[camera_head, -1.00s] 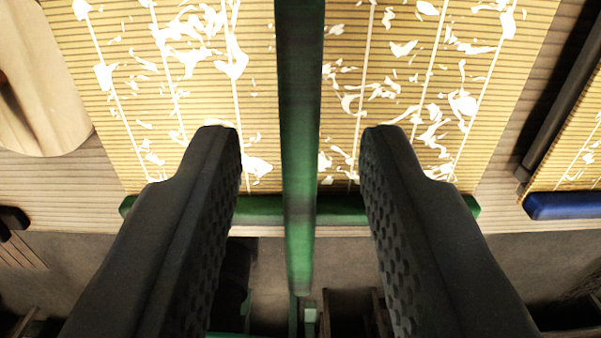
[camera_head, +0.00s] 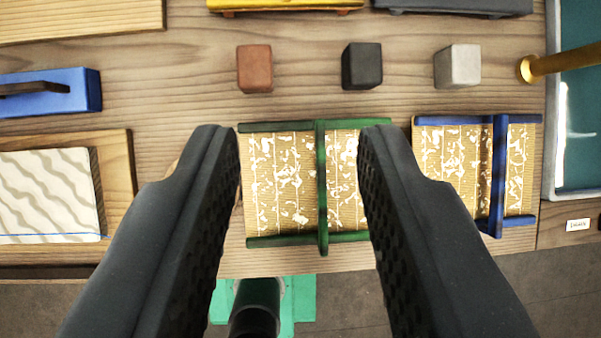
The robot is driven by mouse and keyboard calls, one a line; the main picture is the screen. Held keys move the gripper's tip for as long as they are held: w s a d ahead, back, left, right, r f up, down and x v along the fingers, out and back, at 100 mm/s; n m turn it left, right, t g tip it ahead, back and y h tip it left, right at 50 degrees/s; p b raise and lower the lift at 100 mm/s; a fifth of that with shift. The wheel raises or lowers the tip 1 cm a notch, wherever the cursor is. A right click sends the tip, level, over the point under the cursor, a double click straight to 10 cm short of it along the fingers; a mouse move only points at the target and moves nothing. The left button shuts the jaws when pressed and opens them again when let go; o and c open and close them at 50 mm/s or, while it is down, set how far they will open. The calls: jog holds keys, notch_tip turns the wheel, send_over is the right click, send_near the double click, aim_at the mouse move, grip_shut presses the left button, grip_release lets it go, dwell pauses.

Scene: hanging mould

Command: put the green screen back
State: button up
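The green screen (camera_head: 284,190) lies on the wooden table near its front edge. It is a tan ribbed mat with white flecks, green bars along its far and near edges, and a green handle bar (camera_head: 322,185) running front to back across it. My gripper (camera_head: 285,135) is open and empty. Its two black fingers frame the screen in the picture, well above it and apart from it. The right finger hides part of the screen's right side.
A similar blue screen (camera_head: 460,160) lies just to the right. Brown (camera_head: 254,69), black (camera_head: 361,66) and grey (camera_head: 457,66) blocks stand behind. At left are a wooden tray (camera_head: 118,165) with a wavy white slab and a blue block with a handle (camera_head: 82,92). A teal-lined basin (camera_head: 580,140) is at far right.

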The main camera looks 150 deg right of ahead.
jog(key=s+a+r+t, duration=0.3)
jog(key=r, duration=0.8)
jog(key=s+a+r+t, duration=0.3)
jog(key=r, duration=0.8)
jog(key=s+a+r+t, duration=0.3)
jog(key=a+r, duration=0.1)
jog(key=r, duration=0.7)
jog(key=shift+r+y, duration=0.25)
jog(key=shift+y, duration=0.05)
jog(key=shift+s, duration=0.1)
